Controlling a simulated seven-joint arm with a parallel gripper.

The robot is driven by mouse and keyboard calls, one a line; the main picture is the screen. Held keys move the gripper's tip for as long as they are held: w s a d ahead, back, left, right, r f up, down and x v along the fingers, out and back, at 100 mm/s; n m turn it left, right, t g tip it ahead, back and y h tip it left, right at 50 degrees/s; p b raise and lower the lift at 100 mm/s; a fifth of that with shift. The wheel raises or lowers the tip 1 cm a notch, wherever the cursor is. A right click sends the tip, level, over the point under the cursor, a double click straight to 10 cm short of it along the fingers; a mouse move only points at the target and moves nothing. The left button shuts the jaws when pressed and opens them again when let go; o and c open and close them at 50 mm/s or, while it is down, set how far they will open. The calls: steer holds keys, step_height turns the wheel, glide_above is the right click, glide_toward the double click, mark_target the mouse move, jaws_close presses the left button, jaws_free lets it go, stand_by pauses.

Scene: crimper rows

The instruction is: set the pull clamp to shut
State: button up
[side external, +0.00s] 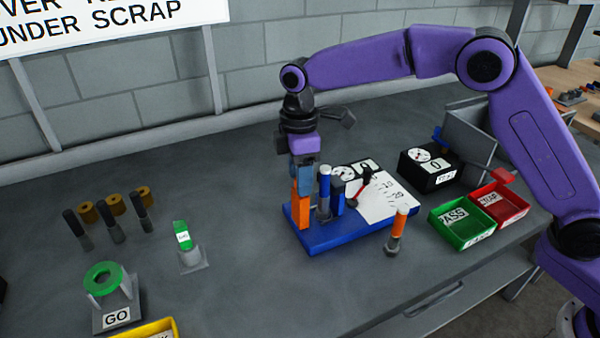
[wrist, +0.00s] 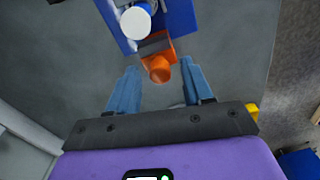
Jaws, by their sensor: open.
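A blue fixture (side external: 335,240) stands on the bench in the side external view. An upright orange handle (side external: 302,207) rises at its left end; which part is the pull clamp's moving part is hard to tell. Behind it stand a blue post with a white top (side external: 324,190) and other blue parts. My gripper (side external: 302,182) is right above the orange handle, pointing down. In the wrist view the gripper (wrist: 159,72) is open, its blue fingers apart, with the orange handle's end (wrist: 160,68) showing between the tips. I cannot tell whether they touch it.
Green (side external: 462,228) and red (side external: 500,203) bins are farther right.

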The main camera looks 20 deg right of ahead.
jaws_close()
steer(key=shift+d, duration=1.15)
jaws_free()
steer(key=shift+r, duration=0.15)
step_height(320, 180, up, 17)
steer(key=shift+w, duration=0.35)
steer(key=shift+r, duration=0.1)
